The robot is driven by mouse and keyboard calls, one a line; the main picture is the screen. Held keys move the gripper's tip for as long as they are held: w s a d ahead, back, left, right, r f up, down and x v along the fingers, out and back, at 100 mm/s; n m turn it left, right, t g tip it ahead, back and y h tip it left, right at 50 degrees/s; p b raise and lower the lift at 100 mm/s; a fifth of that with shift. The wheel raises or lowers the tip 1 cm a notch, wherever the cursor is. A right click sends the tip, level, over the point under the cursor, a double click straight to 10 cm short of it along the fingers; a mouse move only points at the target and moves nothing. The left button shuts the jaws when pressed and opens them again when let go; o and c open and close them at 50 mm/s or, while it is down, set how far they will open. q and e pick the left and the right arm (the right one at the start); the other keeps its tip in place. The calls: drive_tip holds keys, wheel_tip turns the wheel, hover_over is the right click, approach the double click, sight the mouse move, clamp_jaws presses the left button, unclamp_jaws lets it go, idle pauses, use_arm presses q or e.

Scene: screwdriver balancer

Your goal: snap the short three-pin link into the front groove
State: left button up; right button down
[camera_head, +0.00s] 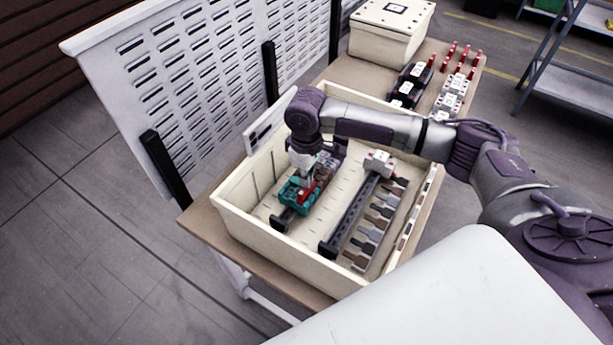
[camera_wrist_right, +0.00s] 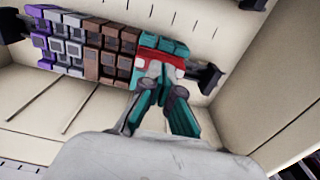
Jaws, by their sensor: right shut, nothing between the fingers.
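A red link (camera_wrist_right: 166,58) lies across the top of the teal terminal blocks (camera_wrist_right: 167,43) at the right end of the row in the wrist view. In the head view the red link (camera_head: 307,192) shows on the teal blocks (camera_head: 291,197). I cannot tell its pins or how deep it sits in a groove. My right gripper (camera_wrist_right: 163,78) is shut and empty, its fingertips against or just above the link. In the head view the right gripper (camera_head: 304,177) points down over the blocks. My left gripper is not in view.
Brown (camera_wrist_right: 112,45), grey and purple blocks share the dark rail. A cream crate (camera_head: 232,207) surrounds them. A second rail (camera_head: 352,212) and several flat pieces (camera_head: 376,222) lie to the right. A perforated panel (camera_head: 190,90) stands at left. Black blocks (camera_head: 410,86) and red pieces (camera_head: 460,60) stand behind.

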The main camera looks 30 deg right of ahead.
drive_tip(key=shift+f, duration=0.6)
idle(0.4)
wheel_tip(320, 180, up, 5)
drive_tip(key=p, duration=0.6)
drive_tip(key=shift+r, duration=0.1)
wheel_tip(320, 180, up, 15)
drive_tip(key=p, duration=0.8)
idle(0.4)
